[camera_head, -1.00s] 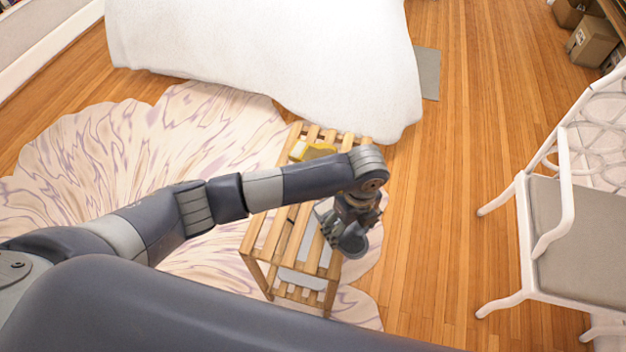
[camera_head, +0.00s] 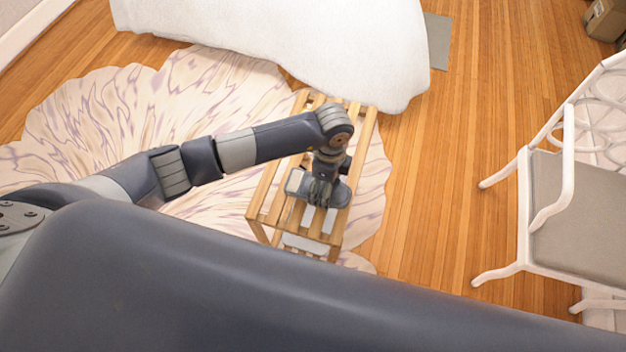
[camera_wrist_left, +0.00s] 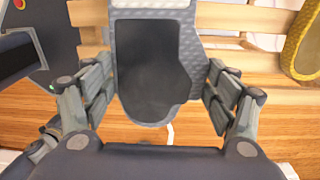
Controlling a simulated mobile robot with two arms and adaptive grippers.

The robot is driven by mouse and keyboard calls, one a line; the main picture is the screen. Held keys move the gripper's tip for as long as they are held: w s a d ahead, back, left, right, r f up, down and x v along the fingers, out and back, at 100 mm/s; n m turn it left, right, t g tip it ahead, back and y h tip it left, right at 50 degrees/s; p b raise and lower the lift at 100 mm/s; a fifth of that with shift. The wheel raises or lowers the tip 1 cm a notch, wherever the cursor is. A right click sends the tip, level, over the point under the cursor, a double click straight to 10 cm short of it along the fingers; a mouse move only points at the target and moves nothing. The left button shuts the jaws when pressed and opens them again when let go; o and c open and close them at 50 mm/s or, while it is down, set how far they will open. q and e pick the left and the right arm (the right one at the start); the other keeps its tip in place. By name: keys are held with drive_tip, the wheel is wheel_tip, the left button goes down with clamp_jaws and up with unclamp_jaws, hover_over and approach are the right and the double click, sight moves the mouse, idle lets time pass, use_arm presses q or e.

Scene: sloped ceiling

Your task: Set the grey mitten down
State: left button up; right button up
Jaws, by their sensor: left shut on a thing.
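The grey mitten (camera_wrist_left: 185,55) is in the middle of the left wrist view, dark inside with a lighter patterned rim. My left gripper (camera_wrist_left: 155,95) is shut on it, with a finger at each side. In the head view the mitten (camera_head: 341,194) is over the slatted wooden rack (camera_head: 262,205), beneath my left gripper (camera_head: 322,188). I cannot tell whether it touches the slats. My right gripper is not in view.
A yellow-rimmed thing (camera_wrist_left: 306,45) lies on the slats to the right in the wrist view. A white-draped bed (camera_head: 270,40) stands behind the rack, and a white chair (camera_head: 575,215) stands at the right. Wooden floor between rack and chair is clear.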

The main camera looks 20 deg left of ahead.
use_arm(q)
drive_tip(key=a, duration=0.1)
drive_tip(key=w+a, duration=0.1)
drive_tip(key=a+b, duration=0.1)
drive_tip(key=a, duration=0.1)
drive_tip(key=shift+w+f, duration=0.25)
drive_tip(key=shift+w, duration=0.1)
wheel_tip(320, 180, down, 3)
drive_tip(key=b, duration=0.3)
drive_tip(key=shift+f, duration=0.2)
drive_tip(key=shift+f, duration=0.15)
drive_tip(key=o, duration=1)
drive_tip(key=shift+o, duration=0.2)
